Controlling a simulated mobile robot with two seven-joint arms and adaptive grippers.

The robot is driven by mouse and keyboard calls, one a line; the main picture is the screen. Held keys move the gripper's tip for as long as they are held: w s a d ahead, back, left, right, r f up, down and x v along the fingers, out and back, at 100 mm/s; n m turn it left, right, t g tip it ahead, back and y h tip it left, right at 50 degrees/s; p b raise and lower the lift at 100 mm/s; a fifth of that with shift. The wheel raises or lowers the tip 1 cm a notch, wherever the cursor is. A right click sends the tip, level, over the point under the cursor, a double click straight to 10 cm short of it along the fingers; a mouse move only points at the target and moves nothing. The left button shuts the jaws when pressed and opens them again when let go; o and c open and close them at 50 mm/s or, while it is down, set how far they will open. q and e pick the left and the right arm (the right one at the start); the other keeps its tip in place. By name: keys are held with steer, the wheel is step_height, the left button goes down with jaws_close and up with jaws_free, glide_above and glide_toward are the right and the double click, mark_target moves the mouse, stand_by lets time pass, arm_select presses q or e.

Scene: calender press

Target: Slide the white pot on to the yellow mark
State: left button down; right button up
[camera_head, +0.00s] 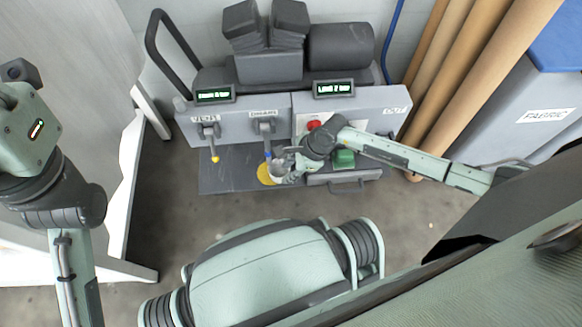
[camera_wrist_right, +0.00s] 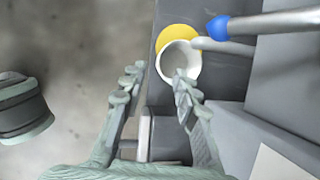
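The white pot (camera_head: 277,172) stands on the dark grey shelf of the press, in front of the blue-tipped lever. In the wrist view the pot (camera_wrist_right: 163,64) is seen from above, open-topped, overlapping part of the yellow mark (camera_wrist_right: 178,38). The rest of the mark shows beyond the pot; the yellow mark (camera_head: 265,174) also shows left of the pot in the head view. My right gripper (camera_wrist_right: 159,74) is open at the pot's near side. One fingertip overlaps the pot's rim in the picture; I cannot tell whether it touches. My left gripper is out of view.
A lever with a blue tip (camera_wrist_right: 217,28) hangs close beside the pot. A yellow-tipped lever (camera_head: 215,158) is further left. A red button (camera_head: 314,125) and a green block (camera_head: 343,159) lie to the right, near my arm. The shelf (camera_head: 226,170) is clear at left.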

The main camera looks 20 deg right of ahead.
mark_target(277, 182)
steer(key=b+x, duration=0.2)
steer(key=x, duration=0.4)
steer(key=shift+a+f, duration=0.1)
steer(key=shift+f, duration=0.1)
steer(key=shift+c, duration=0.5)
jaws_close()
